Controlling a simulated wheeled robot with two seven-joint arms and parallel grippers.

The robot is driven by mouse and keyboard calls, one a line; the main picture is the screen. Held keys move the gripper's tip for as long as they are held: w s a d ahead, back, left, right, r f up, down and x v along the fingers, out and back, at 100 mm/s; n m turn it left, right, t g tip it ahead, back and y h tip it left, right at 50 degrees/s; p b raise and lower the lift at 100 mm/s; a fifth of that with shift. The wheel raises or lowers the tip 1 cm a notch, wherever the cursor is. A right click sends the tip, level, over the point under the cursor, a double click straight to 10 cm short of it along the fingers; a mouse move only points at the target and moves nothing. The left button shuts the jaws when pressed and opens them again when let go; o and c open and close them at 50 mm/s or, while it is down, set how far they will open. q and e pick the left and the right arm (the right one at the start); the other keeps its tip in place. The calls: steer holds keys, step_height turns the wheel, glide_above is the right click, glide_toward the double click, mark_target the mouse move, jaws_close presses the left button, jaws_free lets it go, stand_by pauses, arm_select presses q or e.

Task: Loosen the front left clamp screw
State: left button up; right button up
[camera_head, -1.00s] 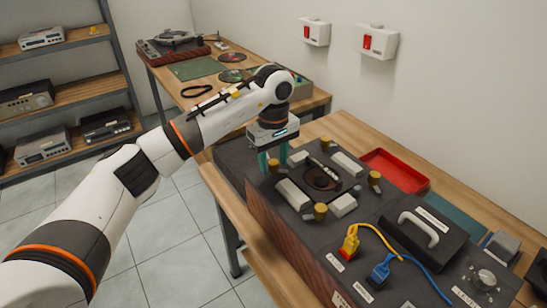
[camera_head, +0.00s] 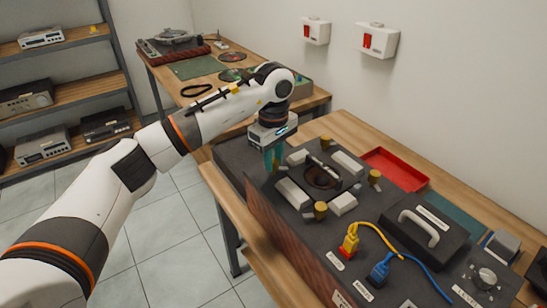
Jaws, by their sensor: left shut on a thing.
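My left gripper (camera_head: 273,163) points straight down at the left end of the dark hi-fi unit (camera_head: 262,195). Its teal fingers are shut on the front left clamp screw, a brass knob mostly hidden between them. Three other brass clamp screws show: the front right one (camera_head: 320,210), the back right one (camera_head: 375,176) and the back left one (camera_head: 326,142). They stand around a dark round opening (camera_head: 322,176) with pale blocks (camera_head: 293,194) beside it. My right gripper is not in view.
A red tray (camera_head: 396,169) lies behind the unit on the wooden bench (camera_head: 345,128). A black lid with a pale handle (camera_head: 422,228), a yellow plug (camera_head: 349,243) and a blue plug (camera_head: 381,270) with cables sit to the right. A turntable (camera_head: 174,40) stands on the far table.

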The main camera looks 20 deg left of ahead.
arm_select(q)
steer(key=n, duration=0.5)
steer(key=shift+n, duration=0.3)
steer(key=n, duration=0.4)
steer(key=shift+b, duration=0.35)
steer(key=n, duration=0.9)
steer(key=shift+n, duration=0.3)
steer(key=o, duration=1)
